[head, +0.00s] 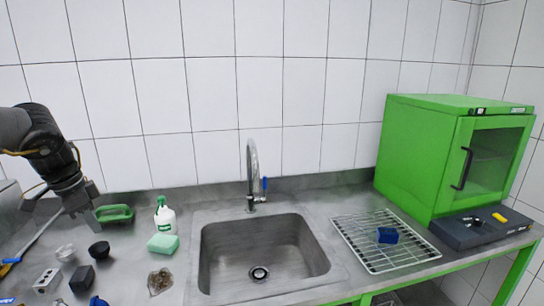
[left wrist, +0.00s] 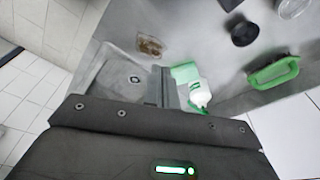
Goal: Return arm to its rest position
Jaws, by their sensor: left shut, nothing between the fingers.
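My left arm comes in from the left in the head view, with its gripper (head: 88,213) above the left part of the steel counter. It is beside the green handled object (head: 114,213) and appears raised off the counter. In the left wrist view the two fingers of my left gripper (left wrist: 161,86) are together, with nothing between them. The green handled object also shows in the left wrist view (left wrist: 273,73), to the right of the fingers and apart from them. My right arm and gripper are in neither view.
A white-green bottle (head: 165,219) and pale green sponge (head: 163,244) stand left of the sink (head: 258,265), with its tall faucet (head: 252,175). Small dark and metal parts (head: 82,278) lie front left. A wire rack (head: 365,243) holds a blue block (head: 388,235); a green cabinet (head: 425,155) stands right.

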